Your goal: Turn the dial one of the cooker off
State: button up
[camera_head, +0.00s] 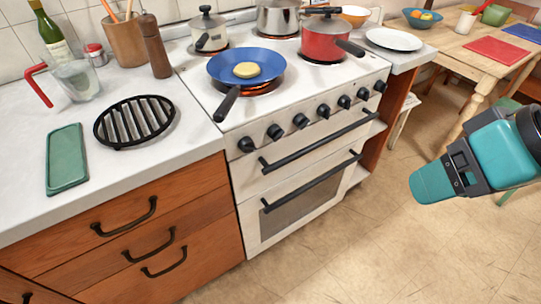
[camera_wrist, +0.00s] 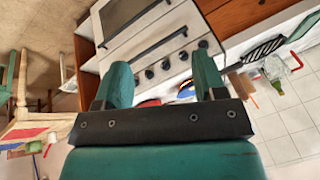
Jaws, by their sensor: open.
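The white cooker (camera_head: 290,190) has a row of several black dials on its front, above the oven handles. The leftmost dial (camera_head: 246,144) sits at the left end of the row; I cannot read any dial numbers or settings. A blue pan (camera_head: 222,70) with a yellow round piece of food stands on the front left burner, which glows orange. My teal gripper (camera_head: 420,186) is open and empty, right of the cooker and apart from it. In the wrist view, upside down, the gripper (camera_wrist: 160,66) has its fingers spread, with some dials (camera_wrist: 166,65) seen between them.
Oven handles (camera_head: 318,142) project below the dials. The pan's handle (camera_head: 227,104) juts over the cooker's front edge. A red pot (camera_head: 325,40) stands behind right. A wooden table (camera_head: 447,45) is at upper right. The tiled floor (camera_head: 370,240) before the cooker is clear.

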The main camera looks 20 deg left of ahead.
jog(key=w+a+f+m+t+b, duration=0.1)
jog(key=w+a+f+t+b, duration=0.15)
jog(key=f+b, duration=0.2)
jog(key=w+a+f+t+b, duration=0.1)
jog(key=w+f+b, duration=0.2)
jog(key=f, duration=0.3)
jog(key=n+t+y+b, duration=0.55)
jog(key=y+b, duration=0.35)
jog(key=b, duration=0.7)
send_near(252, 151)
jog(key=shift+m+t, duration=0.3)
jog(key=shift+m, duration=0.05)
jog(key=p+x, duration=0.9)
jog(key=p, duration=0.4)
jog(key=shift+a, duration=0.25)
jog(key=shift+w+a+f+p, duration=0.15)
jog(key=shift+w+a+p, duration=0.1)
jog(key=shift+a+p, duration=0.15)
